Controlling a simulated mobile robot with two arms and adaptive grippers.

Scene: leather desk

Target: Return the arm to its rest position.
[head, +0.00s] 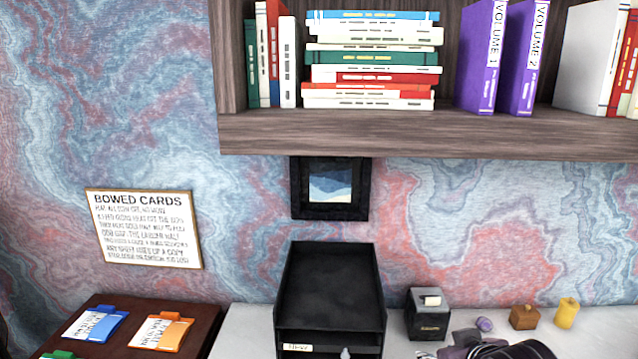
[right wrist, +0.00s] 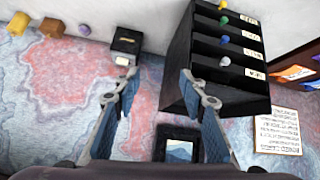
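My right gripper (right wrist: 159,74) shows in the right wrist view with its two blue-padded fingers spread apart. Nothing is held between them. In that view, which is upside down, the fingers point toward the desk, between a small black box and a black drawer unit. In the head view a dark and pale part of what looks like my right arm shows at the bottom edge, right of centre; its fingers cannot be made out there. My left arm and left gripper are in neither view.
A black drawer unit (head: 330,290) stands by the wall, with a small black box (head: 428,314) to its right. A yellow bottle (head: 566,313) and brown block (head: 524,317) stand farther right. A dark board (head: 200,320) holds coloured cards. A bookshelf (head: 400,135) overhangs the desk.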

